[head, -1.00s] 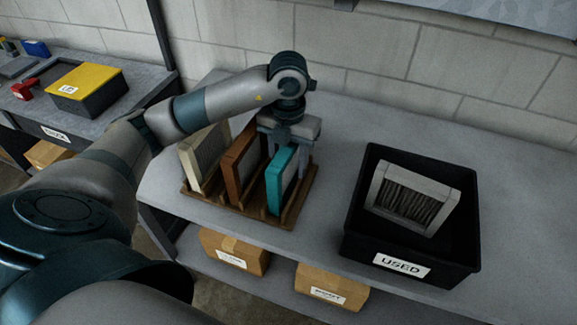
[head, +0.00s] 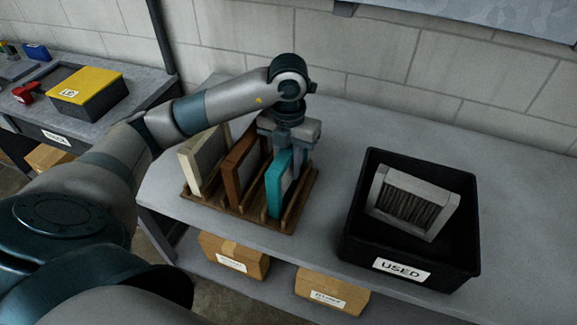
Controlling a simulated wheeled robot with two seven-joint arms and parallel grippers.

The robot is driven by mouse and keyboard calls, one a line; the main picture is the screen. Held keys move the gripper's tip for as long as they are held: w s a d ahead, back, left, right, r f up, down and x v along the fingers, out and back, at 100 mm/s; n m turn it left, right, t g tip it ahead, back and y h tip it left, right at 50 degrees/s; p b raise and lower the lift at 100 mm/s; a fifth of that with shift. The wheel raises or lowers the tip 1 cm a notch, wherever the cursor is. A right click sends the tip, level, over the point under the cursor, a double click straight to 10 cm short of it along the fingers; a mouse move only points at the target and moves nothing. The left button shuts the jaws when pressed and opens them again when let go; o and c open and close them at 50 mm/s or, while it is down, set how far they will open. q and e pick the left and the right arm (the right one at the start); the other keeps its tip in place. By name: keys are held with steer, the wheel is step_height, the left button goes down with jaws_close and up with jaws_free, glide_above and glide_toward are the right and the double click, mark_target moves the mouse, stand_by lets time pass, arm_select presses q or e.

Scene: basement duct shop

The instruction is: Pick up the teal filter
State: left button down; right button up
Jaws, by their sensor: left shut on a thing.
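The teal filter (head: 275,190) stands upright in the right slot of a wooden rack (head: 240,208) on the grey bench. My left gripper (head: 290,155) is above the rack and reaches down over the filter's upper edge. It is shut on the teal filter, and the fingers partly hide the filter's top. A brown filter (head: 239,170) and a cream filter (head: 201,160) stand in the slots to the left. My right gripper is not in the head view.
A black bin labelled USED (head: 402,267) stands to the right with a grey-framed filter (head: 412,202) inside. Cardboard boxes (head: 232,258) sit on the shelf below. A block wall (head: 420,80) rises behind the bench. Bench between rack and bin is clear.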

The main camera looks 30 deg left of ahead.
mark_target(289, 148)
arm_select(q)
step_height(289, 148, up, 4)
steer(key=shift+r+p, duration=0.1)
steer(key=shift+p, duration=0.95)
steer(key=s+d+r+p, duration=0.6)
steer(key=s+d+p, duration=0.1)
steer(key=d+p, duration=0.1)
steer(key=shift+d+r, duration=0.2)
steer(key=shift+d, duration=0.4)
steer(key=shift+s+f, duration=0.1)
steer(key=shift+s, duration=0.05)
